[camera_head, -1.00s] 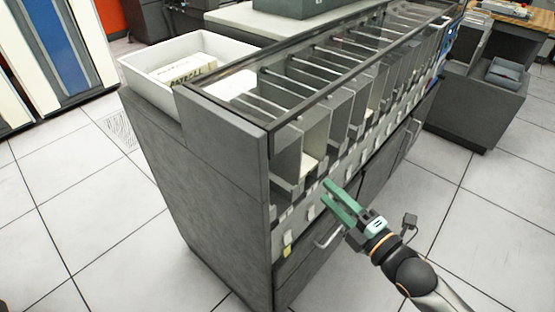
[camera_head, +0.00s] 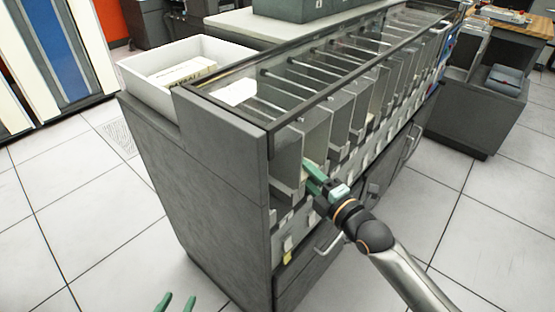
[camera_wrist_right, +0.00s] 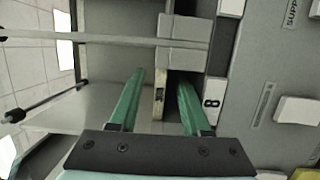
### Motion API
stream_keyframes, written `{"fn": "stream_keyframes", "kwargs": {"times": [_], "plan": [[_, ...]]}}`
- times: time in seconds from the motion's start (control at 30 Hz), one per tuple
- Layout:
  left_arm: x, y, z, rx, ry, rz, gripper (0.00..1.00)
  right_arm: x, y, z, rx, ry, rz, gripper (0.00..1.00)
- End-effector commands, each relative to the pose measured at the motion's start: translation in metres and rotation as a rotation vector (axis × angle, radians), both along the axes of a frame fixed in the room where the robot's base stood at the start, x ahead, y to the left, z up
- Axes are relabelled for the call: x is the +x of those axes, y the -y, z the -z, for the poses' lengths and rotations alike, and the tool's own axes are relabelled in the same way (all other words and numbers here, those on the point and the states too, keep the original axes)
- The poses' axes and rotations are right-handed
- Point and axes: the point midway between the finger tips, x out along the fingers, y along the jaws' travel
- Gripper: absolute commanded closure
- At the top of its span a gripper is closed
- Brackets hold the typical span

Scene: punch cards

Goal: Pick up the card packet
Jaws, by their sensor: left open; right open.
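A card packet (camera_wrist_right: 159,97) shows edge-on as a thin cream strip in the right wrist view, inside a pocket of the grey sorter. My right gripper (camera_wrist_right: 162,85) is open, with one green finger on each side of the strip. In the head view my right gripper (camera_head: 310,174) reaches into the front of a near pocket, and the packet there is mostly hidden. I cannot tell whether the fingers touch it. My left gripper (camera_head: 176,303) is open and empty at the bottom edge, to the left of the sorter.
The grey sorter (camera_head: 215,180) has a row of pockets with dividers and a glass top with a dark frame. A white tray (camera_head: 228,52) with labelled card packets (camera_head: 185,73) stands on its left end. A grey cabinet (camera_head: 470,115) stands at right. The tiled floor at left is clear.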

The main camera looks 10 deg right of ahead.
Motion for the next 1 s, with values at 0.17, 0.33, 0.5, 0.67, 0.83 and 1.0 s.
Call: {"fn": "stream_keyframes", "kwargs": {"times": [0.17,0.33,0.5,0.67,0.83,1.0], "plan": [[0.0016,0.0,-0.0032,0.0,0.015,0.001,0.5,0.0029,-0.0018,-0.0001,0.0,0.0,-0.001,0.53],[0.0013,0.0001,-0.0028,0.001,0.013,0.001,0.5,0.0027,-0.0017,-0.0001,0.0,0.0,-0.001,0.59],[0.0011,0.0001,-0.0025,0.001,0.012,0.001,0.5,0.0026,-0.0015,-0.0001,0.0,0.0,-0.001,0.78],[0.0011,0.0,-0.0023,0.0,0.01,0.0,0.5,0.0025,-0.0015,-0.0001,0.0,0.0,-0.001,0.96],[0.0009,0.0,-0.002,0.0,0.01,0.0,0.5,0.0026,-0.0014,-0.0001,0.0,0.0,-0.001,1.0],[0.0009,0.0,-0.0018,0.0,0.01,0.0,0.5,0.0025,-0.0014,-0.0001,0.0,0.0,-0.001,1.0]]}}
